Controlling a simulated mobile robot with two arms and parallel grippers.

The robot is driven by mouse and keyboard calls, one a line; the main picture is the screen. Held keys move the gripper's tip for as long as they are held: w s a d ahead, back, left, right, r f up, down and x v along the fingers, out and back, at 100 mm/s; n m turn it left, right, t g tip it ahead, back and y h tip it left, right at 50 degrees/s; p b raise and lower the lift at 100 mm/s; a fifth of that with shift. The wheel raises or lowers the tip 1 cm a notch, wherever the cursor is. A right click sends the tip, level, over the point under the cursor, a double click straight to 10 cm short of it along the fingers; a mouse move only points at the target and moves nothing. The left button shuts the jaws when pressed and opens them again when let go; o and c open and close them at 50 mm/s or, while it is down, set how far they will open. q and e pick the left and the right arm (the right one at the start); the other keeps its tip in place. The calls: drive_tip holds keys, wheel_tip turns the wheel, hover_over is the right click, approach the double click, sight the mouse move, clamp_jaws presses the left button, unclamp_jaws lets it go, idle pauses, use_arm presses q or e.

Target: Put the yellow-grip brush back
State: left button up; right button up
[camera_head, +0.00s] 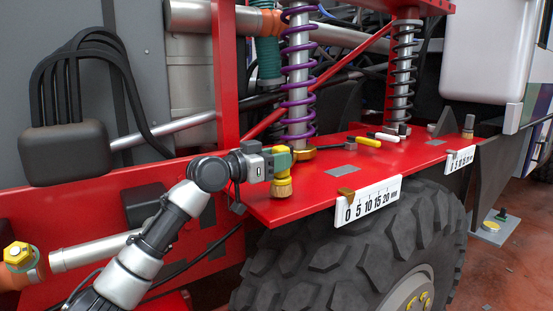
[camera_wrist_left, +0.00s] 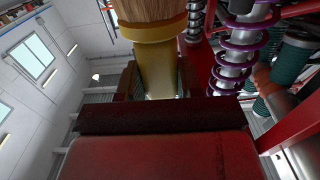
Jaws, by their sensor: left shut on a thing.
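My left gripper (camera_head: 281,164) is shut on a yellow-grip brush (camera_head: 282,187) beside the near left corner of the red shelf (camera_head: 315,194). The brush looks upright, with yellow parts above and below the jaws. In the left wrist view the brush's yellow grip (camera_wrist_left: 158,72) stands between the dark jaws, with a gold band and a brown end toward the top of the picture. The jaws hide part of the grip. I cannot tell whether the brush touches the shelf. My right gripper is in neither view.
Yellow, white and black-handled tools (camera_head: 368,142) lie further back on the shelf. A purple spring (camera_head: 299,75) rises just behind my gripper. A white scale plate (camera_head: 368,201) hangs on the front edge above the big tyre (camera_head: 350,255). The shelf's front middle is mostly clear.

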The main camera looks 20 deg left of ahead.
use_arm(q)
drive_tip(key=shift+f, duration=0.3)
drive_tip(key=shift+a+f, duration=0.1)
drive_tip(key=shift+f, duration=0.15)
drive_tip(key=o, duration=1)
drive_tip(key=shift+o, duration=0.2)
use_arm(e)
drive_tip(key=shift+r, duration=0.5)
use_arm(q)
drive_tip(key=shift+f, duration=0.1)
drive_tip(key=shift+f, duration=0.3)
drive_tip(key=b+v, duration=0.3)
drive_tip(key=v, duration=0.1)
drive_tip(key=shift+s+a+f, duration=0.1)
drive_tip(key=shift+s+f, duration=0.05)
drive_tip(key=shift+f, duration=0.05)
drive_tip(key=b+v, duration=0.2)
drive_tip(key=v, duration=0.4)
drive_tip(key=shift+s+r, duration=0.25)
drive_tip(key=shift+r, duration=0.1)
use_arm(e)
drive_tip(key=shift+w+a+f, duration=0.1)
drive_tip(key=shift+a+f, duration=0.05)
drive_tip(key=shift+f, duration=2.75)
